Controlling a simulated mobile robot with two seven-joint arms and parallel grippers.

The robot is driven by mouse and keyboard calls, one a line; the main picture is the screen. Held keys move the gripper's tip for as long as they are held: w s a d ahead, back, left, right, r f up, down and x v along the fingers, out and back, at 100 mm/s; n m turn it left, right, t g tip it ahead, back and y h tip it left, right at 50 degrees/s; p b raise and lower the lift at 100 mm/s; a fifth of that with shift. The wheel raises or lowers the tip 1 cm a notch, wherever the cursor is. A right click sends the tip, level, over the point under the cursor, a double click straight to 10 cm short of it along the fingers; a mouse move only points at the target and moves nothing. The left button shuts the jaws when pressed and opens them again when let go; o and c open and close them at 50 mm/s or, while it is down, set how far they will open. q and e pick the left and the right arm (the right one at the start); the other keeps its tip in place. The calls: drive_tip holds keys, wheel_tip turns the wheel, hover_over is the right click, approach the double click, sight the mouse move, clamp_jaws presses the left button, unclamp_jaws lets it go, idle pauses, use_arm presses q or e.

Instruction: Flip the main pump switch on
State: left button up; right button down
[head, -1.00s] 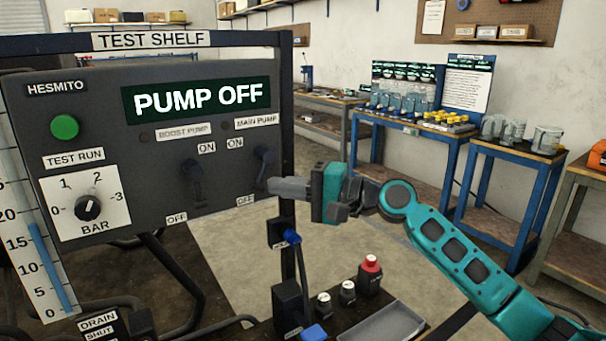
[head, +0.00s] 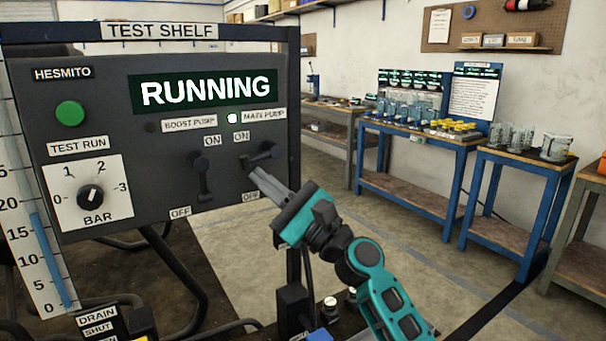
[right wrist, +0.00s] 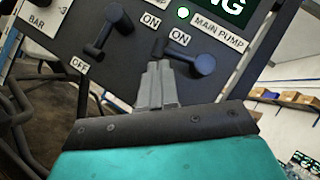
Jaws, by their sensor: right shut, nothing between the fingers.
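The main pump switch (head: 262,155) is a dark lever on the grey control panel (head: 120,140). The lamp (head: 232,118) beside the MAIN PUMP label is lit. The display (head: 203,91) reads RUNNING. My right gripper (head: 254,172) is shut and empty, its tips at or just below the main pump lever; I cannot tell whether they touch it. It also shows in the right wrist view (right wrist: 158,72). My left gripper is not in view.
The boost pump switch (head: 202,180) sits left of the main one, its handle down by OFF, its lamp (head: 150,127) dark. A green button (head: 70,113) and a BAR knob (head: 90,198) are further left. Blue-framed tables (head: 420,180) stand behind on the right.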

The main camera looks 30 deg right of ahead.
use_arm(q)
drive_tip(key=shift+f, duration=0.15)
use_arm(e)
drive_tip(key=shift+a+r+m+t+h, duration=0.15)
drive_tip(key=shift+m+t+h, duration=0.25)
drive_tip(key=shift+m, duration=0.25)
drive_tip(key=shift+a+r+m+t+h, duration=0.15)
drive_tip(key=shift+m+t+h, duration=0.25)
drive_tip(key=shift+m, duration=0.25)
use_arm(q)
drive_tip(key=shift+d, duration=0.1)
use_arm(e)
drive_tip(key=shift+f, duration=0.1)
